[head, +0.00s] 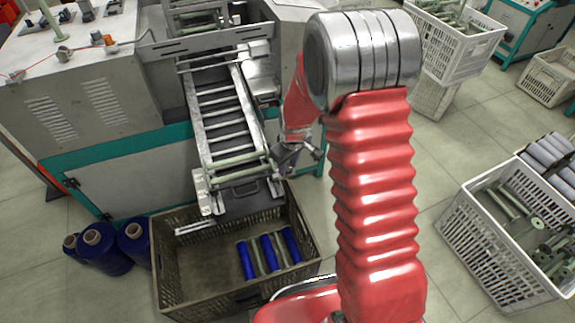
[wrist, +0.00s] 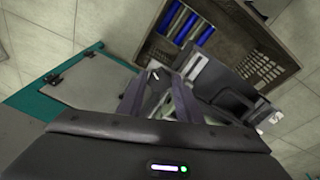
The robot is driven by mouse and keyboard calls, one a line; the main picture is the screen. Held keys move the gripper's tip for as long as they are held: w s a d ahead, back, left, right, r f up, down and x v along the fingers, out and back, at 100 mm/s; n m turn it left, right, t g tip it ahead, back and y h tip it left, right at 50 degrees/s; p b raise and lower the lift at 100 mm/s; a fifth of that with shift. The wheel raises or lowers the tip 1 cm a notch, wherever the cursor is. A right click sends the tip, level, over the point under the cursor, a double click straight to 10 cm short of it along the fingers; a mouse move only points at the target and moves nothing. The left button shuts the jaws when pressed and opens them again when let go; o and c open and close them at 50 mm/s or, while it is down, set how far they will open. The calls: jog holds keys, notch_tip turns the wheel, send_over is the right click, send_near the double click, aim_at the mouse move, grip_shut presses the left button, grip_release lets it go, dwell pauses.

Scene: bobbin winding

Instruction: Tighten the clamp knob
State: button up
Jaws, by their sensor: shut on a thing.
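My gripper (head: 291,155) is at the right side of the lower end of the sloping chute (head: 222,118), above the brown crate. In the wrist view, the two fingers of my gripper (wrist: 166,82) reach forward beside the grey end of the chute (wrist: 222,82). They are closed on a small part at the chute's side, which I take to be the clamp knob. The knob is mostly hidden by the fingers, and I cannot tell its angle or how tight it is.
A brown crate (head: 163,262) with blue and pale bobbins stands below the chute. Blue yarn cones (head: 101,247) stand left of it. The grey machine (head: 70,115) is left of the chute. A white crate (head: 478,240) of bobbins is at right. Floor between (head: 440,165) is clear.

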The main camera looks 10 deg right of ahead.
aim_at(289, 172)
jog(key=m, duration=0.5)
jog(key=shift+m, duration=0.3)
jog(key=m, duration=0.5)
jog(key=shift+m, duration=0.3)
jog(key=o, duration=1)
jog(key=shift+o, duration=0.2)
jog(key=shift+r, duration=0.1)
jog(key=shift+s+r, duration=0.25)
jog(key=shift+r, duration=1)
jog(key=shift+s+r, duration=0.3)
jog(key=shift+r, duration=1)
jog(key=shift+s+r, duration=0.25)
jog(key=shift+r, duration=1)
